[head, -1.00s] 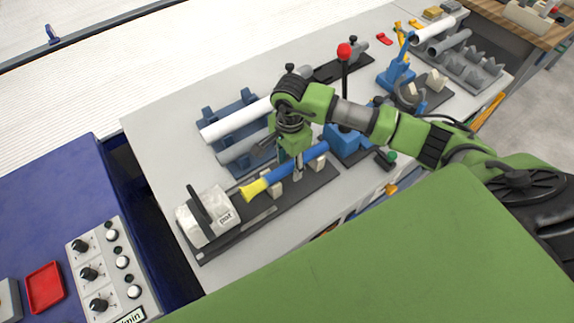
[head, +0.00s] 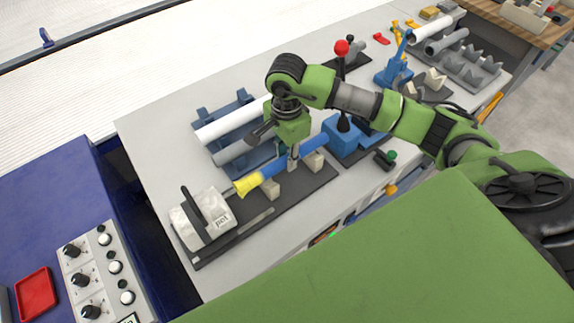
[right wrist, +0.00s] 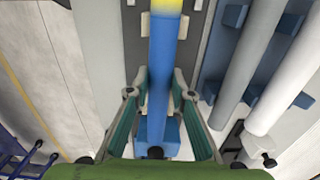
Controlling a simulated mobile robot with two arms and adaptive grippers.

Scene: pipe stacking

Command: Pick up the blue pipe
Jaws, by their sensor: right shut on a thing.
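The blue pipe (head: 273,169) with a yellow end (head: 247,184) lies across the picture, above the dark fixture base (head: 290,197). My right gripper (head: 292,161) comes down over the pipe and is shut on it. The pipe seems slightly raised over the cream supports (head: 271,189), which show below it. In the right wrist view the blue pipe (right wrist: 162,65) runs lengthwise between the two fingers of the gripper (right wrist: 160,93), with its yellow end at the top. My left gripper is not in view.
A blue rack (head: 213,117) with white and grey pipes lies behind. Bare table (head: 150,130) lies to the left.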

